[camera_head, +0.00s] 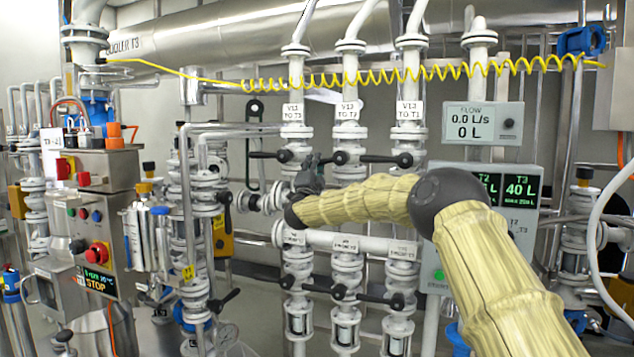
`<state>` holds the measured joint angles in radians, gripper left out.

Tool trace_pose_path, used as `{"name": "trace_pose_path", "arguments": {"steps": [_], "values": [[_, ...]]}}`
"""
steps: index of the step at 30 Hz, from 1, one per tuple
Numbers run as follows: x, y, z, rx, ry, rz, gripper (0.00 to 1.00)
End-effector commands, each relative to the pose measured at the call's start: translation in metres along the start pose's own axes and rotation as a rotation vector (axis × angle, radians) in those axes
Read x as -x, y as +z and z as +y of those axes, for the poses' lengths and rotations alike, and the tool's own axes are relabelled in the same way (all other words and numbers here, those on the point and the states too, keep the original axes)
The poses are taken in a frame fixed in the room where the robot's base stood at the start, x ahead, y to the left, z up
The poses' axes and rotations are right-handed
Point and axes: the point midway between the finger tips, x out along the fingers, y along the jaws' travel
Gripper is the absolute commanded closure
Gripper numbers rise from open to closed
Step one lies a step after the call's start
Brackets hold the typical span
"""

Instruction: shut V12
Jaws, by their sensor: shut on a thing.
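Three white vertical pipes stand side by side, each with a small tag and a valve with a black lever. The tag (347,111) on the middle pipe is too small to read surely; I take its valve (345,157) as V12. My gripper (309,172) is at the left side of this valve, shut on the end of its black lever. Fingers and wrist hide most of the contact. The left valve's lever (265,155) and the right valve's lever (380,158) both lie about level.
Below, three more valves with black levers (345,291) sit under a horizontal white pipe. A coiled yellow hose (420,74) hangs across the pipes above. A flow display (482,122) reads 0.0 L/s. A control box (100,225) stands at left.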

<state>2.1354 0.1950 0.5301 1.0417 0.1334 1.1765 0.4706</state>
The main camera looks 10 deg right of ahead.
Motion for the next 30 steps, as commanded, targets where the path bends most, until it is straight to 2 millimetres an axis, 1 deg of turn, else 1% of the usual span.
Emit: {"name": "trace_pose_path", "arguments": {"steps": [6,12,30], "values": [[-0.006,-0.004,-0.01,-0.116,-0.002,0.08,1.0],[-0.01,-0.006,-0.017,-0.178,-0.001,0.12,1.0],[-0.012,-0.009,-0.02,-0.206,-0.001,0.141,1.0]]}}
